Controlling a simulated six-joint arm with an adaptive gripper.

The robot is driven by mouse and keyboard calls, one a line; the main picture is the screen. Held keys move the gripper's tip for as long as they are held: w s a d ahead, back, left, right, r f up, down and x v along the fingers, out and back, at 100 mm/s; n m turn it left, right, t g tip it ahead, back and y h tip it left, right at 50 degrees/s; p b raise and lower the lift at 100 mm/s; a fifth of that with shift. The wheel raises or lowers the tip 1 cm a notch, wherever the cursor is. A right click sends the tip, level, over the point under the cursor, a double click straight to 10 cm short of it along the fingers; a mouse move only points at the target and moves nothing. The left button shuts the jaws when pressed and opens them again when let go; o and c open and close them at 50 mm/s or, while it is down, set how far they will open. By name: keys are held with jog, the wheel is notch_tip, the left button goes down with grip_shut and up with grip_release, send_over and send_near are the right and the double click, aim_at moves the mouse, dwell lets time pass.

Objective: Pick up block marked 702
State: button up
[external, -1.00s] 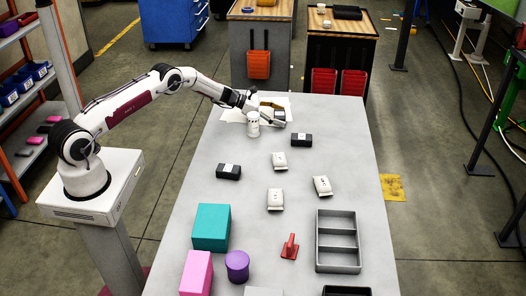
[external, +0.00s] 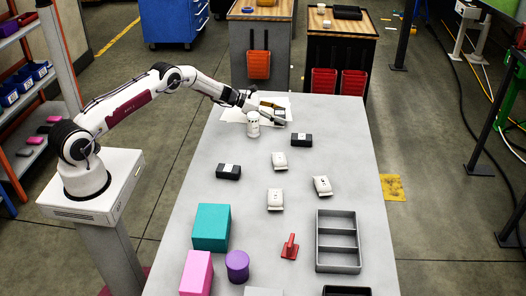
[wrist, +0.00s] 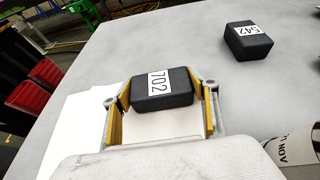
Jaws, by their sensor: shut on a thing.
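The block marked 702 (wrist: 176,88) is a small black block with a white label. In the wrist view it sits between the yellow-padded fingers of my gripper (wrist: 164,97), which are shut on its two sides. In the external view my gripper (external: 271,109) is at the far end of the grey table, over the white sheet. The block is small and hard to make out there. Whether it touches the sheet is hard to tell.
A white can (external: 253,126) stands close beside my gripper. A black block marked 542 (wrist: 248,43) lies nearby. Another black block (external: 229,172), several white packets (external: 275,199) and a grey divided tray (external: 318,240) are nearer the camera.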

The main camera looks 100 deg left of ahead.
aim_at(280, 112)
jog(key=shift+r, duration=4.85)
